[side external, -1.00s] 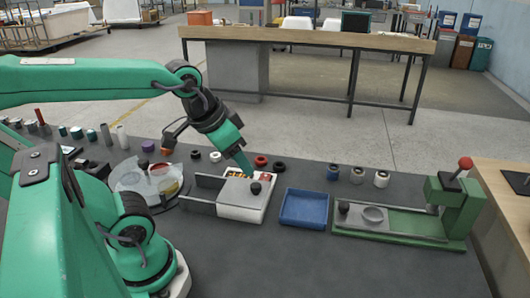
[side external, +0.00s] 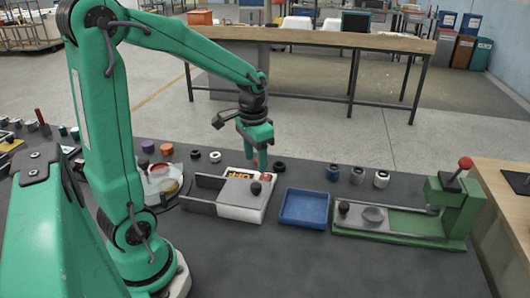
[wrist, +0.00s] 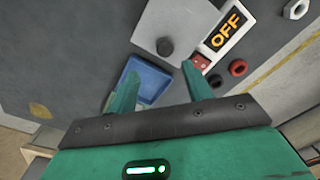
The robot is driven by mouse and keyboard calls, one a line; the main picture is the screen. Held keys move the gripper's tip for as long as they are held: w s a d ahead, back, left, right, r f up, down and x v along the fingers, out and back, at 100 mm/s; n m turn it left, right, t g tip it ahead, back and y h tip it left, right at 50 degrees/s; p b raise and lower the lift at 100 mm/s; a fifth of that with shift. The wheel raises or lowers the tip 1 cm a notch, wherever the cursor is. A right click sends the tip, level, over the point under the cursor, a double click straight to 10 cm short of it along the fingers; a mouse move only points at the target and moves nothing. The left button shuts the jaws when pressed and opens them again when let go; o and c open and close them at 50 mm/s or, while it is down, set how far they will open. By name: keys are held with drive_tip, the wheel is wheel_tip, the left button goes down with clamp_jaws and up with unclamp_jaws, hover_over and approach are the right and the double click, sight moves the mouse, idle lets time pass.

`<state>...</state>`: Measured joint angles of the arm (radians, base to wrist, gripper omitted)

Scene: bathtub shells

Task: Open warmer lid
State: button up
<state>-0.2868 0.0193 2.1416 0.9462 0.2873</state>
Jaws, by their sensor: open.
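The warmer is a white box (side external: 240,213) with a flat grey lid (side external: 236,193) and a black knob (side external: 256,188) near the lid's right edge. The lid lies flat over the box. In the wrist view the lid (wrist: 182,22) and knob (wrist: 165,46) show beyond my fingers, with an orange OFF label (wrist: 225,33) and a red switch (wrist: 200,62) beside them. My gripper (side external: 255,162) points down above the box's far right edge. Its fingers (wrist: 160,70) are open and empty, with the knob between and beyond them in the wrist view.
A blue tray (side external: 304,208) stands right of the warmer, and a green press (side external: 458,212) is farther right. A grey panel (side external: 187,200) adjoins the warmer's left. A red ring (wrist: 238,68) and black ring (wrist: 215,82) lie behind it. The front mat is clear.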

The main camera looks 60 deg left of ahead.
sight(255, 185)
drive_tip(key=shift+w+a+f, duration=0.3)
drive_tip(key=shift+a+f, duration=0.15)
drive_tip(key=shift+f, duration=0.15)
drive_tip(key=shift+f, duration=0.15)
drive_tip(key=shift+f, duration=3.75)
drive_tip(key=shift+s, duration=0.1)
clamp_jaws()
